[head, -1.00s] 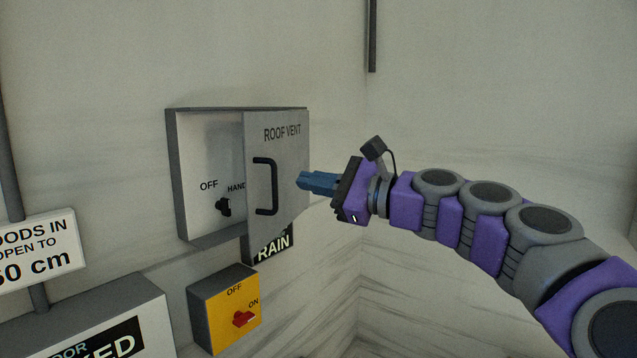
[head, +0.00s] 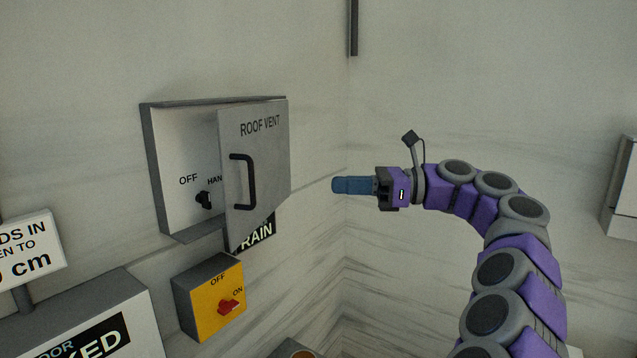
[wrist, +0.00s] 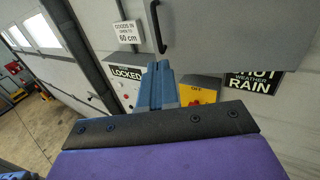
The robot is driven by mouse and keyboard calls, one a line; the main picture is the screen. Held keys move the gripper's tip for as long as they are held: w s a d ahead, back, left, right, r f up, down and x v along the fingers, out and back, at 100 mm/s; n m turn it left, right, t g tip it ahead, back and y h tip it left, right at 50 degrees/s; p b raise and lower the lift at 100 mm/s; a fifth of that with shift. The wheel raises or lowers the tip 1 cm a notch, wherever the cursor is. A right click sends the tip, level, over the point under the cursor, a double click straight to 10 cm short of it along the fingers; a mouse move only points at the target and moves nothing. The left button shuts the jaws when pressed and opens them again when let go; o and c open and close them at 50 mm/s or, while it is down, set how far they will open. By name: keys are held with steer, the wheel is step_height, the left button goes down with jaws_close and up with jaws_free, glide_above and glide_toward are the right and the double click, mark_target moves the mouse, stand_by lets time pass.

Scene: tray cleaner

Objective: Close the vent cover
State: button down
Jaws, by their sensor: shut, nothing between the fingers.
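The vent cover (head: 265,165) is a grey panel marked ROOF VENT with a black bar handle (head: 243,182). It stands partly open, swung out from the shallow grey wall box (head: 170,160), whose left part shows OFF and HAND with a black knob (head: 204,200). My gripper (head: 338,185) is shut and empty, to the right of the cover and apart from it, with blue fingers pointing left. In the wrist view, my fingers (wrist: 157,75) point up below the cover's panel (wrist: 230,35), with the handle (wrist: 157,28) just above them in the picture.
A yellow switch box (head: 215,300) with a red knob is below the vent box. A RAIN sign (head: 258,233) is partly behind the cover. A white sign (head: 30,250) and a LOCKED panel (head: 100,320) are at lower left. The wall right of the cover is clear.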

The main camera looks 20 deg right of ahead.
steer(key=b+x, duration=0.1)
steer(key=x, duration=1.2)
steer(key=shift+a, duration=0.4)
steer(key=shift+a, duration=0.15)
steer(key=shift+a+r, duration=0.1)
